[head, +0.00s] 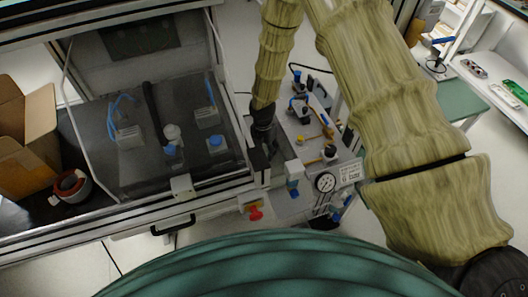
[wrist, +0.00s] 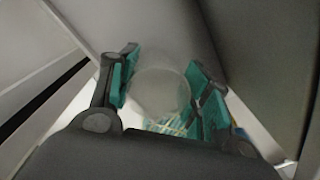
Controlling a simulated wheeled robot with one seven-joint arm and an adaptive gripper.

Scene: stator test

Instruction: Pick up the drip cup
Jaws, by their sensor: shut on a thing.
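In the wrist view, the drip cup (wrist: 160,92) is a pale, translucent round thing between the teal-padded fingers of my gripper (wrist: 162,84). The fingers are shut on it, one pad on each side. In the head view, my gripper (head: 260,155) points down in the narrow space between the clear-sided test cabinet and the gauge panel. The cup cannot be made out there, and the fingertips are small and dark.
The test cabinet (head: 190,187) stands close on the left, with blue-topped fixtures inside. The panel with a pressure gauge (head: 325,182), fittings and a red knob (head: 255,212) is close by. A cardboard box (head: 25,125) and a red-dark ring (head: 71,186) are far left.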

